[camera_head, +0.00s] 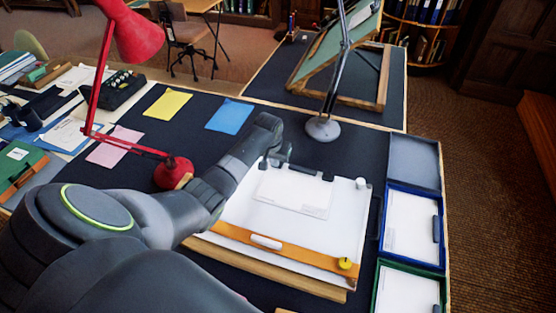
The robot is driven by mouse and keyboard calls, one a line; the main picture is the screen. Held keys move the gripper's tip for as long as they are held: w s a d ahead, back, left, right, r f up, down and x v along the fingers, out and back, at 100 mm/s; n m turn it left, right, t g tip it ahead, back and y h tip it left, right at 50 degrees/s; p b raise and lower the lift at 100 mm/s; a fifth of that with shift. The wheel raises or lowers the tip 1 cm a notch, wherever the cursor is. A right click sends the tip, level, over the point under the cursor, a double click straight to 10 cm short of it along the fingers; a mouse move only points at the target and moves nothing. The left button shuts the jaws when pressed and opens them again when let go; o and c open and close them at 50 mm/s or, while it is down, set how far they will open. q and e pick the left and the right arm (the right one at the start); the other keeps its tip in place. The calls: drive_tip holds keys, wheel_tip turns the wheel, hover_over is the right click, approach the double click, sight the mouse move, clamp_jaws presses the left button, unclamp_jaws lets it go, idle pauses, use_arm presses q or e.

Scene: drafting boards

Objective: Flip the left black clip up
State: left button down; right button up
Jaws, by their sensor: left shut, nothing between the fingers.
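A white drafting board (245,212) lies on the dark desk with a white sheet (292,192) on it. A small black clip (263,164) is at the sheet's upper left corner, and another black clip (328,177) is at its upper right corner. The clips are too small to tell exactly how each is tilted. My left arm reaches in from the left, and my left gripper (284,154) is shut and empty just right of the left clip, at the board's far edge. Whether it touches the clip cannot be told. My right gripper is not in view.
A wooden straightedge (310,258) with a yellow knob (346,264) crosses the board's near side. A red lamp (172,172) stands left, a grey lamp base (323,129) behind. Trays (412,264) line the right edge. Yellow (167,104) and blue (229,116) sheets lie behind my arm.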

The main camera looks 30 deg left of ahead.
use_arm(q)
drive_tip(key=shift+f, duration=0.25)
idle(0.4)
drive_tip(key=shift+s+f+b, duration=0.1)
drive_tip(key=shift+f+b, duration=0.3)
drive_tip(key=shift+f, duration=0.1)
idle(0.3)
drive_tip(key=shift+w+b, duration=0.2)
drive_tip(key=shift+b, duration=0.1)
